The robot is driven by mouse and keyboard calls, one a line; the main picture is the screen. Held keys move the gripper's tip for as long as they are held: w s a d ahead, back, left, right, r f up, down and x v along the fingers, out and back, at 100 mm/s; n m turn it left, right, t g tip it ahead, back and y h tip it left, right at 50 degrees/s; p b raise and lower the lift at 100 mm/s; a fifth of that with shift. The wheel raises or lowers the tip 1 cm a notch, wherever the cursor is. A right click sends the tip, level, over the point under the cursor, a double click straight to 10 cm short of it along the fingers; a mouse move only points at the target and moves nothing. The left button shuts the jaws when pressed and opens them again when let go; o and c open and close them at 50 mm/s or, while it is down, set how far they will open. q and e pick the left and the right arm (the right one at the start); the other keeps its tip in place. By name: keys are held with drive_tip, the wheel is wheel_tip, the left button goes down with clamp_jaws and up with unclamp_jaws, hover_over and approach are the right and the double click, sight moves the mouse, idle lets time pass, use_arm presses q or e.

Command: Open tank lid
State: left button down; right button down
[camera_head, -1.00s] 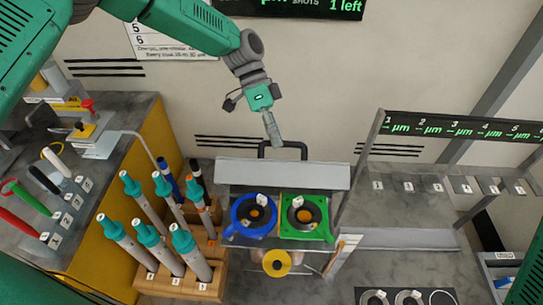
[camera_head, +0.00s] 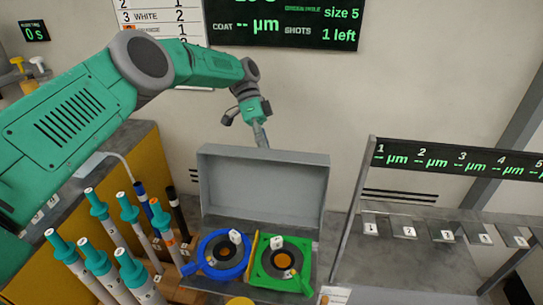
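The grey tank lid (camera_head: 265,188) stands tilted up at the back of the bench, its recessed inner face towards me. My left gripper (camera_head: 260,135) is behind the lid's upper edge, with its narrow fingers held together. The fingertips and the lid's handle are hidden behind the lid. In front of the lid are a blue ring fixture (camera_head: 222,256) and a green square fixture (camera_head: 281,264), each with a dark disc and an orange centre. My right gripper is not in view.
Several teal-topped rods (camera_head: 100,262) stand in a rack at the lower left. A grey shelf (camera_head: 430,232) with numbered slots is at the right, under a long display (camera_head: 460,160). My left arm spans the upper left.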

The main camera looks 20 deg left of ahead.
use_arm(q)
drive_tip(key=shift+w+a, duration=0.1)
drive_tip(key=shift+w, duration=0.05)
drive_tip(key=shift+a, duration=0.15)
idle(0.4)
drive_tip(key=c, duration=1.5)
unclamp_jaws()
drive_tip(key=shift+c, duration=0.2)
drive_tip(key=shift+a, duration=0.1)
drive_tip(key=shift+r, duration=0.1)
wheel_tip(320, 180, up, 10)
